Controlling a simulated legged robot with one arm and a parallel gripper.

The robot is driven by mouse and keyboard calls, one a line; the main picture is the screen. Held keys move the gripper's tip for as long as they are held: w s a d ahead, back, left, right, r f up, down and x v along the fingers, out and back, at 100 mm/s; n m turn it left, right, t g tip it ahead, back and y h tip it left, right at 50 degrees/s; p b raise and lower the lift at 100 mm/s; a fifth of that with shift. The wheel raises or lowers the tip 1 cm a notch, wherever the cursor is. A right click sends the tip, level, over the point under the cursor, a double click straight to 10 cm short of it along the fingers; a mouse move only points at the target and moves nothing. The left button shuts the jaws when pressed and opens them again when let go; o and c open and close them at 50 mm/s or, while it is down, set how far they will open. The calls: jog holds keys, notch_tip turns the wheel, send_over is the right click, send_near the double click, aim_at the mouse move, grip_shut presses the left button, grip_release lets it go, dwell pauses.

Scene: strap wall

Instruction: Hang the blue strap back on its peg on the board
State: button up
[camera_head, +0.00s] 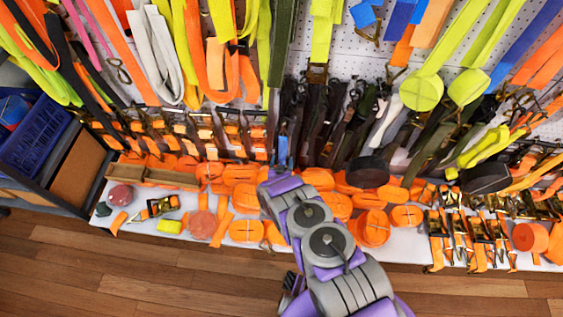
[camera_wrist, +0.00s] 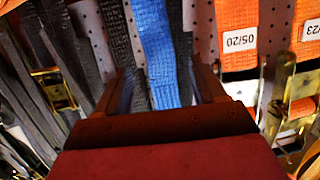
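A blue strap (camera_wrist: 158,45) hangs down in the wrist view and runs between the two fingers of my gripper (camera_wrist: 165,88). The fingers stand apart, with grey webbing also showing beside the blue strap, and I see no finger pressing on it. A short blue piece also shows in the head view (camera_head: 282,150), just beyond the end of my arm, among dark straps. My gripper is mostly hidden behind my arm in the head view. The white perforated board (camera_head: 392,50) stands behind the hanging straps. I cannot make out which peg belongs to the blue strap.
Other blue straps (camera_head: 400,18) hang at the upper right. Orange straps with date labels (camera_wrist: 236,35) hang right of my gripper. A white shelf (camera_head: 285,240) below holds several orange rolls and metal ratchets. A blue crate (camera_head: 40,130) stands at left. The wooden floor (camera_head: 130,270) in front is clear.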

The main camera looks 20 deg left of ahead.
jog(key=p+v, duration=0.5)
jog(key=v, duration=1.2)
jog(key=shift+s, duration=0.2)
jog(key=shift+w, duration=0.1)
